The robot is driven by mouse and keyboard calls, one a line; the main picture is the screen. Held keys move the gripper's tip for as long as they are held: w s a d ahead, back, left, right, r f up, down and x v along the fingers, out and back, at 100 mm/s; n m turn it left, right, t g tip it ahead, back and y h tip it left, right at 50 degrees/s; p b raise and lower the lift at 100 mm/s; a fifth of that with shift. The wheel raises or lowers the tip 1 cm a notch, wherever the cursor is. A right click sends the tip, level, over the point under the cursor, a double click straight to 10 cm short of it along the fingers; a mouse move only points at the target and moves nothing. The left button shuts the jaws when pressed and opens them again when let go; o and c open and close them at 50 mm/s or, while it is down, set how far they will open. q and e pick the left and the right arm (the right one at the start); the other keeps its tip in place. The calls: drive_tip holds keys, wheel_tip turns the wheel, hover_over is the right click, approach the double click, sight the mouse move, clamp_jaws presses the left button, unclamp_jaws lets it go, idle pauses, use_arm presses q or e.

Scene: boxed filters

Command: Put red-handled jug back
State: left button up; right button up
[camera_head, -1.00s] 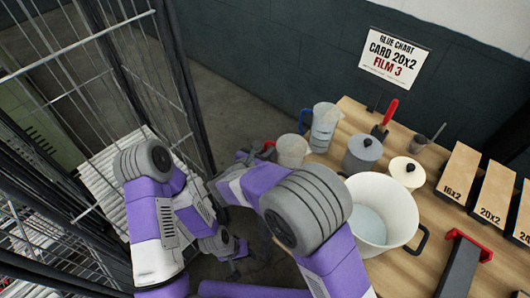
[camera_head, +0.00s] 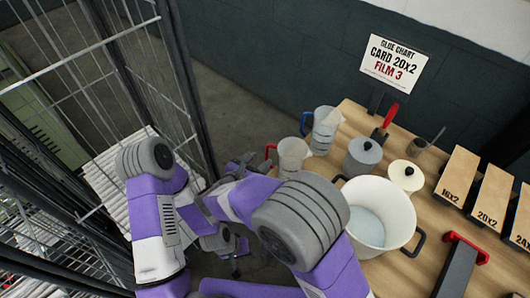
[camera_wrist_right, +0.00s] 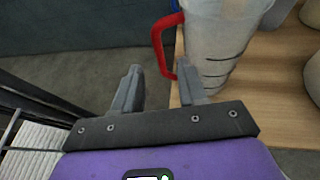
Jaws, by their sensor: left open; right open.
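The red-handled jug (camera_head: 293,156) is clear and stands upright at the table's left edge, its red handle facing left. In the right wrist view the jug (camera_wrist_right: 225,45) stands beyond my fingers. My right gripper (camera_head: 246,162) is just left of the handle, open and empty. In its wrist view the right gripper (camera_wrist_right: 160,76) has its fingers apart, with the handle's lower end ahead, close to the right finger; I cannot tell if they touch. My left gripper (camera_head: 234,262) is low, below the table's left side, open and away from the jug.
On the wooden table (camera_head: 412,255) stand a blue-handled jug (camera_head: 324,130), a grey lidded pot (camera_head: 362,156), a cream lidded pot (camera_head: 405,176) and a large white pot (camera_head: 378,215). A sign (camera_head: 395,62) stands behind. A wire cage (camera_head: 150,75) is at left.

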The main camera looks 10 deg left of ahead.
drive_tip(key=p+v, duration=0.1)
drive_tip(key=v, duration=0.5)
drive_tip(key=shift+s+p, duration=0.2)
drive_tip(key=shift+p, duration=0.2)
